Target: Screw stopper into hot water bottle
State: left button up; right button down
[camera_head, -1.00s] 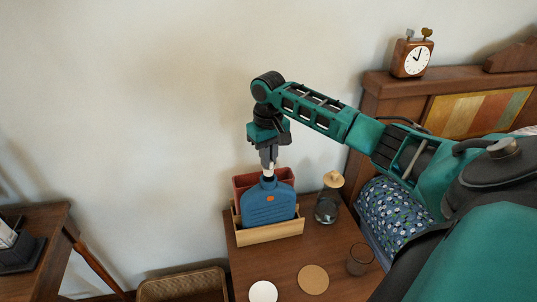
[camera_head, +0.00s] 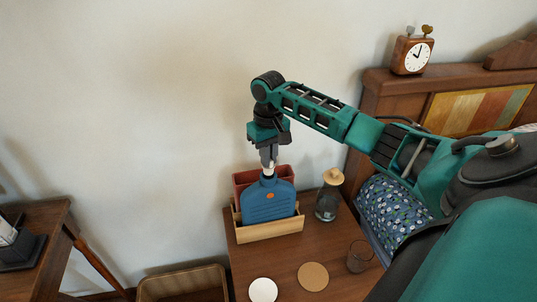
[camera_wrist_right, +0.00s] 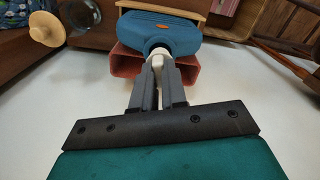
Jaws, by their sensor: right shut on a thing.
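The blue hot water bottle (camera_head: 268,203) stands upright in a light wooden holder (camera_head: 270,230) on the small table, with an orange mark on its front. My right gripper (camera_head: 268,168) points down from above at the bottle's neck. Its fingers are shut on the white stopper (camera_wrist_right: 160,55), which sits at the mouth of the bottle (camera_wrist_right: 165,32) in the right wrist view. Whether the stopper's thread is engaged cannot be seen. My left gripper is not in view.
A reddish box (camera_head: 246,178) stands right behind the bottle. A glass jar with a wooden lid (camera_head: 328,203), a drinking glass (camera_head: 359,257), a cork coaster (camera_head: 313,276) and a white disc (camera_head: 263,290) share the table (camera_head: 290,255). A basket (camera_head: 182,285) is at lower left.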

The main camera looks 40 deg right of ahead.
jog(key=shift+f, duration=1.45)
dwell(1.8)
jog(key=shift+r, duration=0.45)
dwell(0.6)
jog(key=shift+f, duration=0.45)
dwell(0.9)
jog(key=c, duration=1.7)
grip_release()
grip_shut()
jog(key=m, duration=0.9)
